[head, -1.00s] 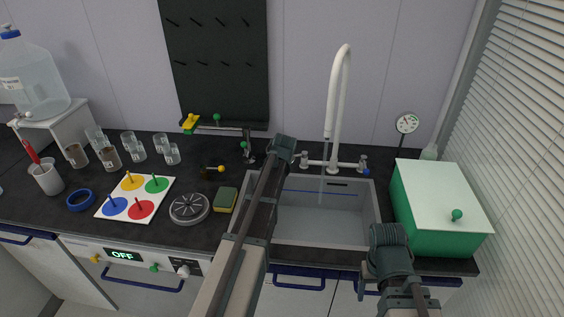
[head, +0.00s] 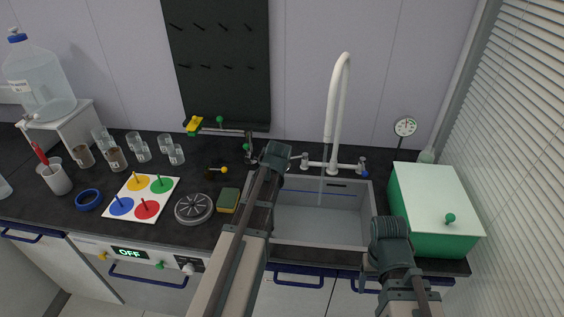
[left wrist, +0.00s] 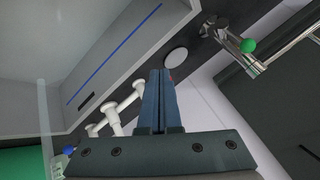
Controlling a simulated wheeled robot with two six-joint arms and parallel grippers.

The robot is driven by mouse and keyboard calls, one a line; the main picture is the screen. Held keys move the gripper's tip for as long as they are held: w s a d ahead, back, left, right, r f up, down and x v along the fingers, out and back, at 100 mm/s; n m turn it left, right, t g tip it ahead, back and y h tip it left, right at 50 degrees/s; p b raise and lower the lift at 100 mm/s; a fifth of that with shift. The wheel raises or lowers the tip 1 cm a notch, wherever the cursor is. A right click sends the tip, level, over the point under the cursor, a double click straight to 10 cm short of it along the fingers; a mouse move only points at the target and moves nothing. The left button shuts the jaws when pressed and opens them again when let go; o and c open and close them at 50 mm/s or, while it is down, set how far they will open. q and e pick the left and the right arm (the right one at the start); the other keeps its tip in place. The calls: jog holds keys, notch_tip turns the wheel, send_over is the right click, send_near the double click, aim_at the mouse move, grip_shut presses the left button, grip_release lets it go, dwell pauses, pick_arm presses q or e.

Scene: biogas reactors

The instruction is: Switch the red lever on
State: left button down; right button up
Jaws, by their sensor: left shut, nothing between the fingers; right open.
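No whole red lever shows. My left gripper (left wrist: 160,76) is shut and empty, pointing toward the left side of the tap. In the head view its arm hides the fingers behind the wrist. The white tap (head: 332,130) stands behind the sink, with a blue-ended handle (head: 364,171) on its right. My right gripper (head: 367,275) is open near the sink's front right corner, well away from the tap's left side.
The sink (head: 318,228) lies below the tap. A green box (head: 430,240) stands on the right, and a gauge (head: 404,127) behind it. Left of my left arm are a sponge (head: 228,200), a drain strainer (head: 193,208) and a stand with a green knob (head: 246,146).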

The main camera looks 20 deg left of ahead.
pick_arm(q)
jog(key=shift+s+a+r+p, duration=0.15)
jog(key=shift+s+r+p, duration=0.45)
jog(key=shift+s+r, duration=0.45)
pick_arm(e)
notch_tip(320, 180, up, 2)
jog(key=shift+r, duration=0.1)
pick_arm(q)
jog(key=shift+w, duration=0.15)
jog(key=s+d+f+g+h, duration=0.1)
jog(key=s+d+f+g, duration=0.1)
jog(key=s+d, duration=0.55)
jog(key=s+d+f+g+h, duration=0.15)
jog(key=s+d, duration=0.25)
jog(key=d, duration=0.7)
jog(key=s+d+g, duration=0.2)
jog(key=s+d, duration=0.2)
jog(key=s, duration=0.3)
jog(key=s+d+f+g, duration=0.1)
jog(key=s+d+g, duration=0.1)
jog(key=s+d, duration=0.3)
jog(key=s, duration=0.2)
jog(key=shift+s+d+f, duration=0.25)
jog(key=shift+s+d, duration=0.05)
